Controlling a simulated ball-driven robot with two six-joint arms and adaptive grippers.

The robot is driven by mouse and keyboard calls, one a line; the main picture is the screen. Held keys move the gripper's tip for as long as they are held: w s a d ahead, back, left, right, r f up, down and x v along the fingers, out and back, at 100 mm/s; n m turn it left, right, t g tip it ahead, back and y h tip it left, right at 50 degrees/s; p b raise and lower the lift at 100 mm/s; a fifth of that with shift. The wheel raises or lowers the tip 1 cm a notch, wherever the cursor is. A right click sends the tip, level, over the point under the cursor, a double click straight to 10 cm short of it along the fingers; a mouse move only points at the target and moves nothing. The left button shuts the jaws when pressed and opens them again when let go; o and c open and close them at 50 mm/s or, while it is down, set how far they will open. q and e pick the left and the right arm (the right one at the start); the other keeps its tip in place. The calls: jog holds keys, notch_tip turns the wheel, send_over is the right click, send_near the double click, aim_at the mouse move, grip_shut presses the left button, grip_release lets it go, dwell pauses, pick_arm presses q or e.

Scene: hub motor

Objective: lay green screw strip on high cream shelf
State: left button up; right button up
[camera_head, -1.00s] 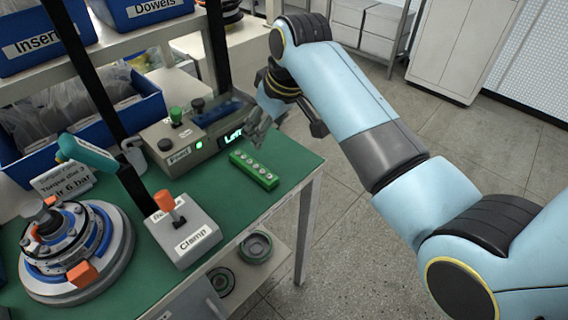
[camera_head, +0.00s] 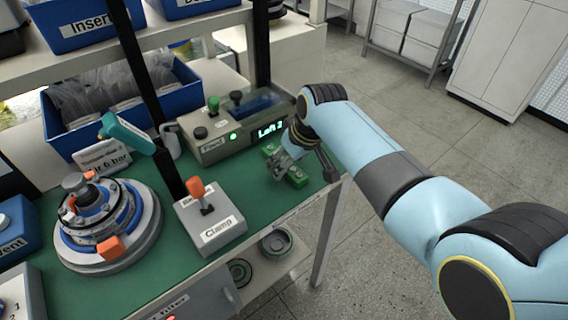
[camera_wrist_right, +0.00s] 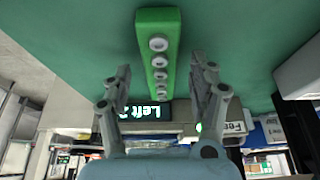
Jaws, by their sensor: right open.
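The green screw strip (camera_head: 298,178) lies on the green bench top near its right edge, with its middle hidden by my right gripper (camera_head: 283,165) in the head view. In the right wrist view the strip (camera_wrist_right: 157,30) shows a row of several round screw heads. My right gripper (camera_wrist_right: 161,82) is open there, one finger on each side of the strip's line, with no visible contact. The high cream shelf (camera_head: 155,39) runs across the top left above the bench and carries blue bins. My left gripper is not in view.
A control box (camera_head: 215,140) with a lit display stands just behind the strip. A grey clamp box (camera_head: 210,228) with an orange lever is at the front. A black post (camera_head: 262,50) rises beside the shelf. A round hub fixture (camera_head: 105,235) stands left.

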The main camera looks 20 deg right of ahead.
jog(key=shift+w+a+f, duration=0.1)
jog(key=shift+f, duration=0.2)
jog(key=shift+c, duration=0.4)
grip_shut()
